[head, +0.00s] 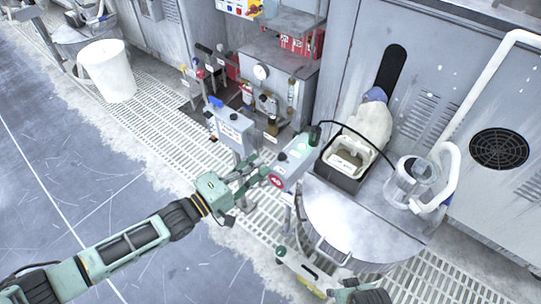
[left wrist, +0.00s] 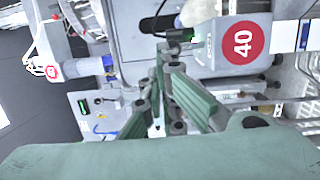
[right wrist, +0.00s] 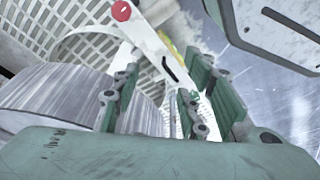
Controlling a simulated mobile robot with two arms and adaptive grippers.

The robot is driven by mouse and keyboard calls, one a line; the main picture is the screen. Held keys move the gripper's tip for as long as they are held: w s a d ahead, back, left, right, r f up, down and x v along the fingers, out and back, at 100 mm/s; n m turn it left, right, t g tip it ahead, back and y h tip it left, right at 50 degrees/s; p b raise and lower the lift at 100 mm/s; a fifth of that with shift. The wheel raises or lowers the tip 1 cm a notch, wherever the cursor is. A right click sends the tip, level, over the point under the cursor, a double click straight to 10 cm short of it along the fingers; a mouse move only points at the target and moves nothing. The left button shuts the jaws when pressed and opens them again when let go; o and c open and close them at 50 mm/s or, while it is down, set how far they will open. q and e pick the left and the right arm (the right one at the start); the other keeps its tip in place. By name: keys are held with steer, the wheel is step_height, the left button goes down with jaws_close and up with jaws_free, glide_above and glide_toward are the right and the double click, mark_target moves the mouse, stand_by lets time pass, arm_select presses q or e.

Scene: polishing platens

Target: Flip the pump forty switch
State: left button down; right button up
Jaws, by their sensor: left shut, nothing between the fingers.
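The pump forty switch box (head: 292,160) is a grey box with a round red 40 label. It stands on a post beside the round metal drum, with a green spot and small dark controls on top. The left wrist view shows its 40 label (left wrist: 242,42) close up at the upper right. My left gripper (head: 262,170) is shut and empty, its fingertips just left of the box; I cannot tell whether they touch it. In the left wrist view its fingers (left wrist: 165,58) lie left of the label. My right gripper (right wrist: 162,75) is open and empty, low beside the drum.
A round metal drum (head: 345,215) carries a dark tray (head: 345,175) and a clear jug (head: 412,180). Another grey box (head: 232,125) on a post stands behind my left gripper. A white bucket (head: 108,72) stands far left. Open floor (head: 60,180) lies at left.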

arm_select(q)
steer(key=shift+v, duration=1.15)
